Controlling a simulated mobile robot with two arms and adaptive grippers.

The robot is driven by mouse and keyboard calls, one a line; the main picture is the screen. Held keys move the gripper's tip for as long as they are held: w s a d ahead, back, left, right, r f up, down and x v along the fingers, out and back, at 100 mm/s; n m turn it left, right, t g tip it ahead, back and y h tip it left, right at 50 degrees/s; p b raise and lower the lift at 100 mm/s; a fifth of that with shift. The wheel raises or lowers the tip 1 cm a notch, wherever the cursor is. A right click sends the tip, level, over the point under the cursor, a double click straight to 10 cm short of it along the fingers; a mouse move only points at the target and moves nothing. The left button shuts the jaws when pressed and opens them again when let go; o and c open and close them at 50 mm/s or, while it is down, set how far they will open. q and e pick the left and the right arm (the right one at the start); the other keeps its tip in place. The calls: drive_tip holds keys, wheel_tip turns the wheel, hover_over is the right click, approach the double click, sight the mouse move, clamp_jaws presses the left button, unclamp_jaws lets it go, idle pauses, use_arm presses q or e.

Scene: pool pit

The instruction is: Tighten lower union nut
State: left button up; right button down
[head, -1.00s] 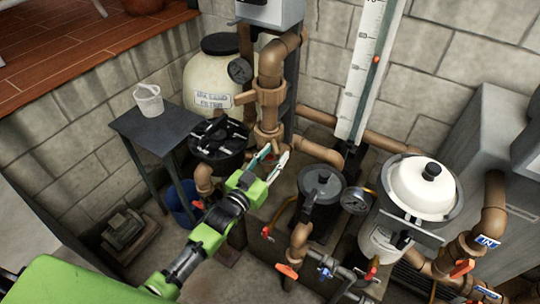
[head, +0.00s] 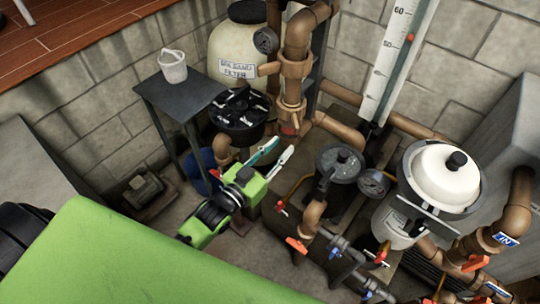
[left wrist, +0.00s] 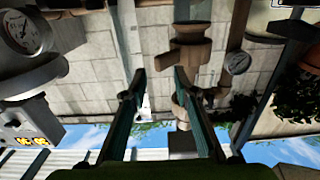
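A brown vertical pipe stands beside the sand filter. It carries a wide lugged union nut (head: 294,68) and a lower brown fitting (head: 289,104), which I take as the lower union nut. My left gripper (head: 281,149) is open and empty, below and slightly left of that fitting in the head view, apart from it. In the left wrist view, which looks upside down, the two fingers (left wrist: 159,74) stand apart. A brown fitting (left wrist: 186,55) lies beyond them, and more brown pipe is partly hidden behind the right finger. My right gripper is not in view.
A dark table (head: 182,98) with a white bucket (head: 173,68) stands left of the sand filter (head: 228,50). A black-lidded strainer (head: 340,163), a gauge (head: 374,183) and a white-domed unit (head: 444,178) stand to the right. Low pipes with red valve handles (head: 297,245) lie in front.

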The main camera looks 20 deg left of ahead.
use_arm(q)
drive_tip(key=shift+a+v, duration=0.15)
drive_tip(key=shift+v, duration=0.75)
drive_tip(key=shift+a+v, duration=0.15)
drive_tip(key=shift+v, duration=0.7)
drive_tip(key=shift+f, duration=0.1)
drive_tip(key=shift+w, duration=0.1)
drive_tip(key=s+a+f+g+y+b, duration=0.1)
drive_tip(key=s+a+f+g, duration=0.2)
drive_tip(key=f, duration=0.9)
drive_tip(key=s+f+n+g+y+b, duration=0.15)
drive_tip(key=s+f, duration=0.45)
drive_tip(key=f, duration=0.6)
drive_tip(key=s+a+f+m+g+y, duration=0.15)
drive_tip(key=s+f+g, duration=0.25)
drive_tip(key=f, duration=0.8)
drive_tip(key=s+f+g, duration=0.2)
drive_tip(key=s+f, duration=0.4)
drive_tip(key=s, duration=0.3)
drive_tip(key=s+f+g+b, duration=0.1)
drive_tip(key=s+f+g, duration=0.2)
drive_tip(key=s+f, duration=0.3)
drive_tip(key=s+f+g+y, duration=0.1)
drive_tip(key=s+f, duration=0.5)
drive_tip(key=s, duration=0.7)
drive_tip(key=shift+s+a+n+g+b, duration=0.4)
drive_tip(key=shift+g, duration=0.45)
drive_tip(key=shift+o, duration=0.6)
